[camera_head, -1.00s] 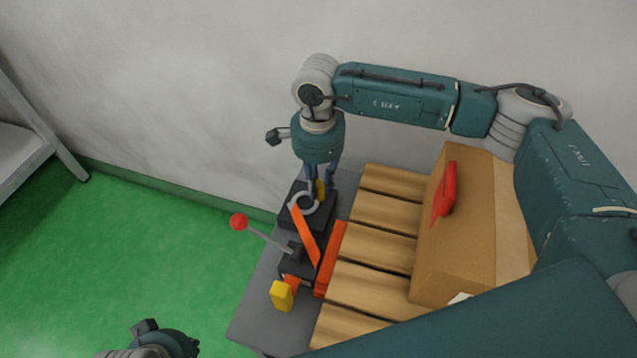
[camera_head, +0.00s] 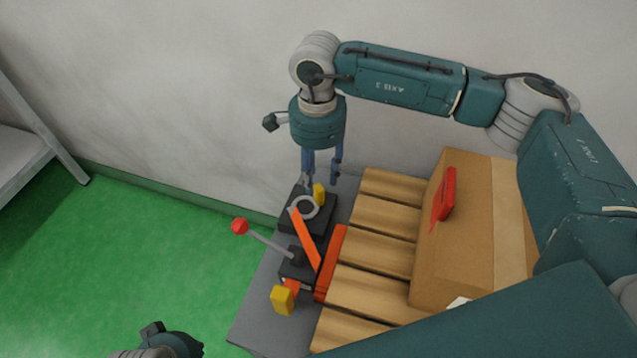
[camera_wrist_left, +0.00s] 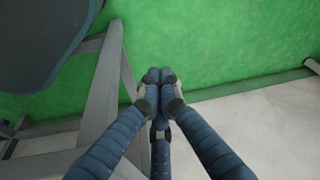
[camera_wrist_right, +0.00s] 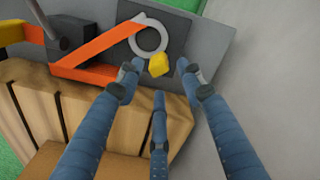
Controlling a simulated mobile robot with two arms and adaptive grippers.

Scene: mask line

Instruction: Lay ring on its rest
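The light grey ring (camera_head: 305,207) lies flat on a dark block (camera_head: 322,224) at the far end of the bench; it also shows in the right wrist view (camera_wrist_right: 150,40). An orange strap (camera_head: 305,239) runs from the ring towards the lever device. A yellow piece (camera_head: 318,192) sits at the ring's edge and shows between my fingertips in the right wrist view (camera_wrist_right: 158,65). My right gripper (camera_head: 321,183) is open and empty just above the ring's far side. My left gripper (camera_wrist_left: 160,78) is shut and empty, over the green floor, away from the ring.
A lever with a red knob (camera_head: 240,226) sticks out left of the bench. A yellow block (camera_head: 282,299) is at the near end. Wooden slats (camera_head: 375,246) carry a cardboard box (camera_head: 465,235) with a red handle (camera_head: 445,199). The wall stands close behind.

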